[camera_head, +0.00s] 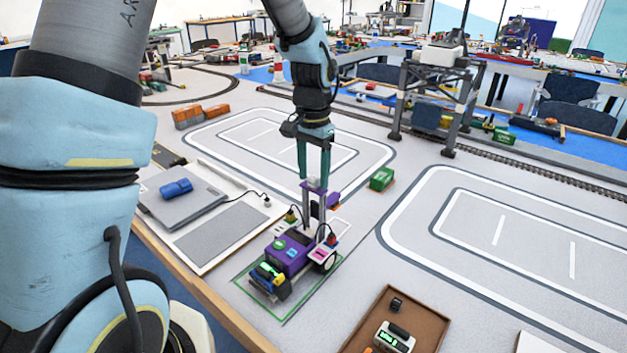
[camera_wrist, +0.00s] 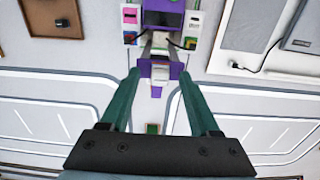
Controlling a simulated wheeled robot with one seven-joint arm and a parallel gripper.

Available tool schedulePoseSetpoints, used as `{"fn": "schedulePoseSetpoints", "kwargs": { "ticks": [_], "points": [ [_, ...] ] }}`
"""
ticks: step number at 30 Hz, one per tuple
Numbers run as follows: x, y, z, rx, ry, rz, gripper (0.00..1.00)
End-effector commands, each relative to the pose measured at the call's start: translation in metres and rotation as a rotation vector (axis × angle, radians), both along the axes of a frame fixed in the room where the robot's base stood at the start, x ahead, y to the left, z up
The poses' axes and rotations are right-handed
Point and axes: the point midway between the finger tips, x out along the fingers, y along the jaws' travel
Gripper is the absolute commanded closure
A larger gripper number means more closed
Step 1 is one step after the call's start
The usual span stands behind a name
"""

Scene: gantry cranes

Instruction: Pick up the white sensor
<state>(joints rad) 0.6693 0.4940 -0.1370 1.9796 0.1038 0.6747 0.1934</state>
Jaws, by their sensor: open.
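In the wrist view my open fingers (camera_wrist: 157,72) stand on either side of the mast's purple top (camera_wrist: 160,71); contact cannot be told.
A small dark block (camera_head: 397,304) lies in the same tray. A grey board with a blue object (camera_head: 176,188) lies left of the vehicle. A green block (camera_head: 382,179) and a gantry frame (camera_head: 440,85) stand behind. The marked floor at right is clear.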

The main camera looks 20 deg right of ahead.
Motion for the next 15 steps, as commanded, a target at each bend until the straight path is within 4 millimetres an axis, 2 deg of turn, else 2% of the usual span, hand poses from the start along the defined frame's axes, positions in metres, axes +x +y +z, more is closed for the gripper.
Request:
{"fn": "schedulePoseSetpoints", "kwargs": {
  "ticks": [3, 15],
  "points": [
    [0.0, -0.0001, 0.0, 0.0, 0.0, 0.0, 0.4],
    [-0.0001, -0.0002, 0.0003, 0.0, 0.0, 0.0, 0.85]
  ]
}}
